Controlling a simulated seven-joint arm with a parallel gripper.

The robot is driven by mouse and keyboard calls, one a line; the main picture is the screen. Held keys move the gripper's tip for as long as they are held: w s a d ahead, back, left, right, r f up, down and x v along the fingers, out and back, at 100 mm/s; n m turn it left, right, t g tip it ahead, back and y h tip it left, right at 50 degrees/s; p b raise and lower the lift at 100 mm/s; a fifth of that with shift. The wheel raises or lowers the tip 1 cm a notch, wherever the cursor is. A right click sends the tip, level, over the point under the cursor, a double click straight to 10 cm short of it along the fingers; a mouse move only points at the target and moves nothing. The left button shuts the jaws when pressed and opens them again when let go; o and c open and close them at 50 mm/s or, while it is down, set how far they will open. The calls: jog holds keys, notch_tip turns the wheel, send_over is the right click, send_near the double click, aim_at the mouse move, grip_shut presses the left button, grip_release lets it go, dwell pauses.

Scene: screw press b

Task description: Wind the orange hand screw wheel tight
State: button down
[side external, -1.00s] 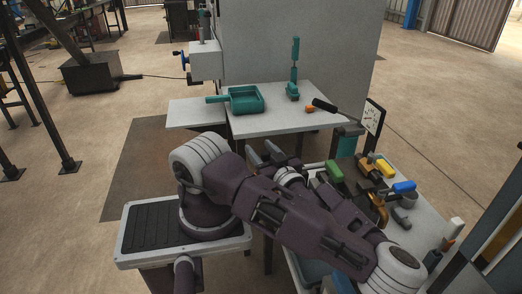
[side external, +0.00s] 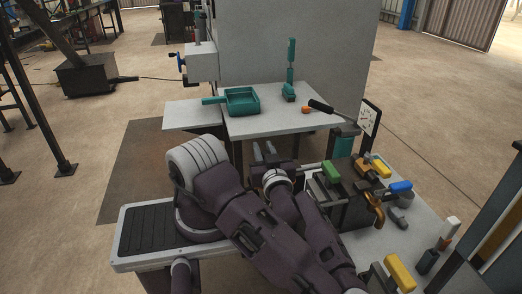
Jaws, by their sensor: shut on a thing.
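My wrist (side external: 277,181) shows left of the crowded bench, with two grey finger-like bars (side external: 265,150) pointing away behind it. I take these bars for my gripper. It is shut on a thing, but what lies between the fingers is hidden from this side. I cannot make out the orange hand screw wheel for certain. An orange-brown curved part (side external: 378,208) shows on the bench to the right, apart from my wrist. My forearm covers much of the near side.
Green (side external: 332,172), yellow (side external: 381,168) and blue (side external: 400,187) handled tools crowd the bench. A dial gauge (side external: 369,119) stands behind them. The back table holds a teal tray (side external: 242,101) and a black-handled tool with an orange end (side external: 306,110). A yellow handle (side external: 399,272) is at the front.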

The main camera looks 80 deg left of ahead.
jog(key=c, duration=1.2)
grip_release()
jog(key=d, duration=0.6)
jog(key=shift+d, duration=0.2)
jog(key=shift+s+d, duration=0.1)
jog(key=shift+d, duration=0.25)
jog(key=shift+r, duration=0.1)
